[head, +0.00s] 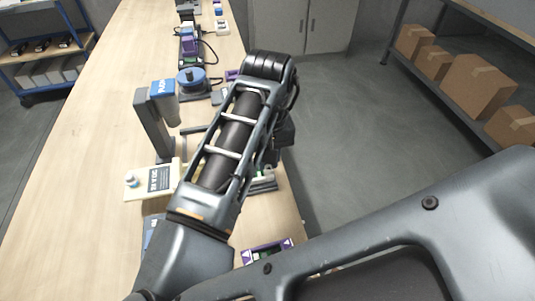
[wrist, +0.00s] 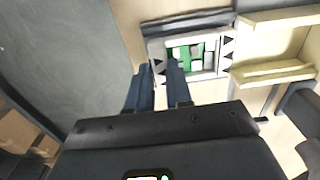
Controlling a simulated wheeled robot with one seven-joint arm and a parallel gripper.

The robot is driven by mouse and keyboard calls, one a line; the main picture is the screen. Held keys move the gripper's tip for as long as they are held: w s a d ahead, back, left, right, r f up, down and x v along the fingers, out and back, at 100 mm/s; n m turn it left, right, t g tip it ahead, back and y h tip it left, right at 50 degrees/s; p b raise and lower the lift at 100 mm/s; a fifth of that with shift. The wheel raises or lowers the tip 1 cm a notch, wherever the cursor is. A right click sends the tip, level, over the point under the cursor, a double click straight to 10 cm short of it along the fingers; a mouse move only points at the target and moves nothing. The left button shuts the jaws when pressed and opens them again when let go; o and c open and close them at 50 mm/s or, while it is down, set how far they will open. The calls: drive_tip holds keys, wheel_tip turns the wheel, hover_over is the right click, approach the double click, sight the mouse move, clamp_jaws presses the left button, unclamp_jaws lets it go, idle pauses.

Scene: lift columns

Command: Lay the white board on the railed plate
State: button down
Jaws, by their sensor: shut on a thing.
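The white board (wrist: 226,62) shows in the wrist view, with black triangles at its ends and a green middle with pale blocks. My gripper (wrist: 164,70) is shut on the board's near left edge. The railed plate (wrist: 284,48) is cream with two raised rails and lies just right of the board in the wrist view. The board appears beside it, not between the rails. In the head view my arm hides most of the plate and my fingertips; a small white and green part of the board (head: 264,174) shows beside the arm.
A grey column with a blue head (head: 163,88) rises left of my arm. A cream base with a dark label (head: 160,178) and a knob stands before it. A purple board (head: 266,250) lies nearer on the bench. Several devices stand farther along; the bench's left side is clear.

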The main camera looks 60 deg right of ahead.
idle(0.4)
drive_tip(key=c, duration=0.5)
unclamp_jaws()
wheel_tip(320, 180, up, 2)
drive_tip(key=p, duration=0.3)
drive_tip(key=shift+r, duration=2)
